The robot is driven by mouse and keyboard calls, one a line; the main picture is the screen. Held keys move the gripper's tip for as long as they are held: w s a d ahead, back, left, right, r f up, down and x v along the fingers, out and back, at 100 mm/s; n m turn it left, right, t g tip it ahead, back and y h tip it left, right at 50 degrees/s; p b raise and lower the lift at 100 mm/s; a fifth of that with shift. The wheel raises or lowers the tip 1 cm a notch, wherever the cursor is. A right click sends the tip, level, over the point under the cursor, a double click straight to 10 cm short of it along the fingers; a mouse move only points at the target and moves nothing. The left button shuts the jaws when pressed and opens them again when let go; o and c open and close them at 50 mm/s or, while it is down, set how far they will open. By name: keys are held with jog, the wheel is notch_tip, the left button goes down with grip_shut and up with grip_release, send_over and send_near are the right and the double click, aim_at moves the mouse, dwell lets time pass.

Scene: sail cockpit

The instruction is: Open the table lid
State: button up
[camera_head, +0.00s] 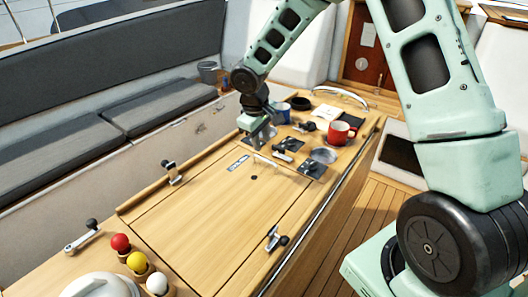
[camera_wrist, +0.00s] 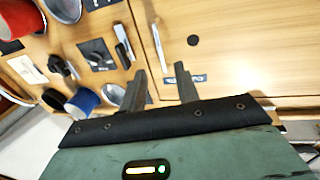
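The table lid (camera_head: 205,222) is a flat, closed wooden panel with a small dark hole and a label near its far end. It also shows in the wrist view (camera_wrist: 245,35). A thin pale bar (camera_head: 270,160), seemingly a handle, lies at the far edge of the lid; a pale bar (camera_wrist: 157,44) shows just beyond the fingertips in the wrist view. Metal latches sit at the lid's left (camera_head: 172,173) and right (camera_head: 276,238) edges. My gripper (camera_head: 258,141) is over the lid's far left corner. Its fingers (camera_wrist: 162,70) are apart with nothing between them.
Beyond the lid stand a red mug (camera_head: 340,132), a blue mug (camera_head: 282,113), a black bowl (camera_head: 300,103) and a metal dish (camera_head: 323,155). Red, yellow and white balls (camera_head: 121,242) sit in holders at the near left. A cushioned bench (camera_head: 165,105) runs along the left.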

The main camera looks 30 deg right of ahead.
jog(key=f, duration=0.4)
jog(key=d+f+p, duration=0.1)
jog(key=f, duration=0.1)
jog(key=shift+w+d+f, duration=0.1)
jog(key=shift+w+f, duration=0.1)
jog(key=shift+f, duration=0.1)
grip_shut()
